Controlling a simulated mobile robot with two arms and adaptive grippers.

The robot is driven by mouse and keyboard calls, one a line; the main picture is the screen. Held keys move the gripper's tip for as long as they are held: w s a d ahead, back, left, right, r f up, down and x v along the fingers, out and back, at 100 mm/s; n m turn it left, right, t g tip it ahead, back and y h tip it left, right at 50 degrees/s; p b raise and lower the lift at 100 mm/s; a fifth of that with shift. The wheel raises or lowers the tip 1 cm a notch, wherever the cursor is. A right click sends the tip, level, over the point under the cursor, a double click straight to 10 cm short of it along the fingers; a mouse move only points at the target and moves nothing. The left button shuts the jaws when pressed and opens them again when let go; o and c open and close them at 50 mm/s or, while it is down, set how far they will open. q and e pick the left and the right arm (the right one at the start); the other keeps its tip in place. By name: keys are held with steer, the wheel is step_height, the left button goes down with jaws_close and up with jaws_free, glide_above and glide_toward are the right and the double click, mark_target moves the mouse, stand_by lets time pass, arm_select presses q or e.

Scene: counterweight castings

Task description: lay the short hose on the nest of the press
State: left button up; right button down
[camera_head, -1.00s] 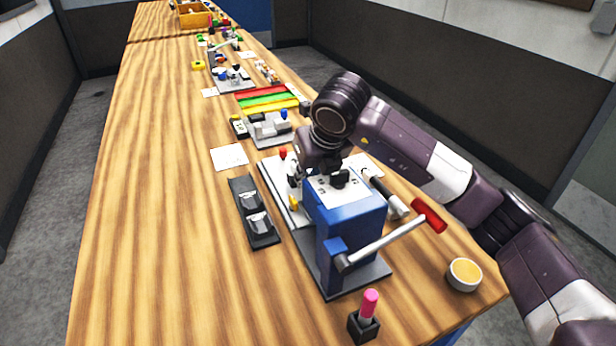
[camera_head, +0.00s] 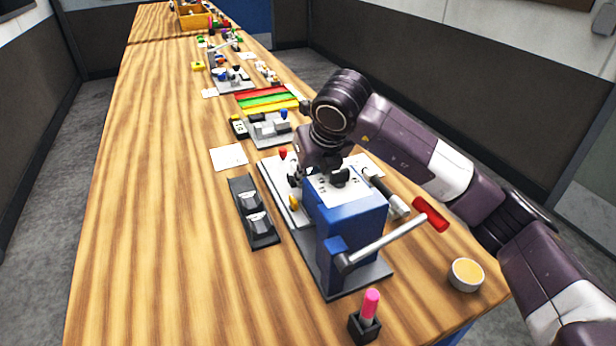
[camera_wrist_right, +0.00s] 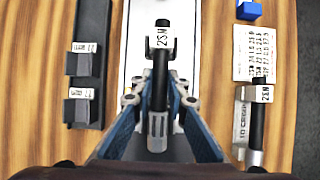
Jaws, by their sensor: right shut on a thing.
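My right gripper (camera_wrist_right: 158,110) is shut on a black hose (camera_wrist_right: 160,70) with a white 2SN mark and a grey ribbed end, which I take for the short hose. The hose lies lengthwise between the blue fingers, over the long white plate (camera_wrist_right: 140,60). I cannot tell whether it touches the plate. The blue press (camera_head: 345,235) with a red-gripped lever (camera_head: 430,214) stands in the head view, below my right wrist. It and the wrist hide the held hose there, and I cannot make out the nest clearly. My left gripper is not in view.
A second black hose with a grey end (camera_head: 398,206) lies right of the press, also in the wrist view (camera_wrist_right: 257,125). A black rack (camera_head: 264,238) with two labelled blocks is on the left. A pink-topped stick (camera_head: 370,303) and a round tin (camera_head: 466,274) stand near. The left tabletop (camera_head: 150,220) is clear.

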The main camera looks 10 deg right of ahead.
steer(key=shift+f, duration=0.15)
stand_by(0.3)
steer(key=c, duration=1.8)
jaws_free()
steer(key=shift+r+p, duration=1.6)
steer(key=shift+r, duration=1.9)
